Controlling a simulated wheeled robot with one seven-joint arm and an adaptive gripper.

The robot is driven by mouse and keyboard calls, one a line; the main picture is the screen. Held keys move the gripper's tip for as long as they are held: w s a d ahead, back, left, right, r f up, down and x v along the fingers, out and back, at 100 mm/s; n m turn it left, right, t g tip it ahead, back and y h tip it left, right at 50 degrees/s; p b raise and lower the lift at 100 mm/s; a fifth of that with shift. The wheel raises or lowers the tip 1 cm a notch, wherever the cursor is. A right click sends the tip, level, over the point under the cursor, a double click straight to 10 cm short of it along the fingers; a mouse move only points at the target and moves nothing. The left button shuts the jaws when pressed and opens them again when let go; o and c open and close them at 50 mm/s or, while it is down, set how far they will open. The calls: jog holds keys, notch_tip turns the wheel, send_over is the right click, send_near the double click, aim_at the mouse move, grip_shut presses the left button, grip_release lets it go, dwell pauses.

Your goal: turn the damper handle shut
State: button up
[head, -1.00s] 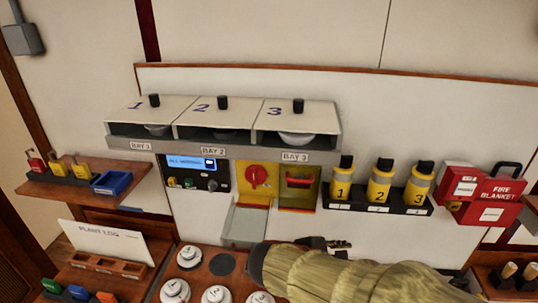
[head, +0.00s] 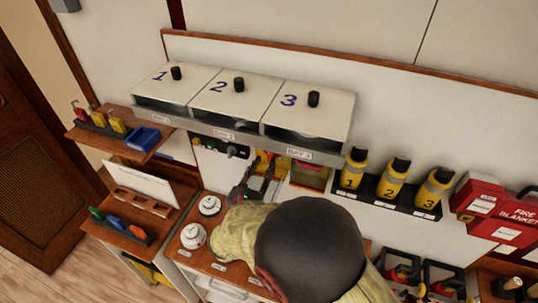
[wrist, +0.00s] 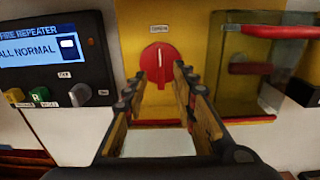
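A round red handle (wrist: 158,63) with a raised grip bar stands on a yellow panel (wrist: 198,50), straight ahead in the wrist view. Its bar is close to upright; the small label above it is too blurred to read surely. My gripper (wrist: 160,85) is open and empty, its fingers left and right of the handle's lower part. I cannot tell whether they touch it. In the head view my gripper (head: 255,187) is at the yellow panel (head: 266,160), and my arm and gripper hide most of the handle.
Right of the handle is a clear-fronted yellow box with a red bar (wrist: 250,68). Left is the fire repeater panel (wrist: 50,65). A pale flap (wrist: 158,143) lies below the handle. In the head view, a shelf of bays (head: 240,105) overhangs, and yellow canisters (head: 395,180) stand right.

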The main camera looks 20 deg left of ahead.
aim_at(269, 155)
jog(key=shift+w+d, duration=0.15)
jog(key=shift+w, duration=1.85)
jog(key=shift+c, duration=0.2)
grip_shut()
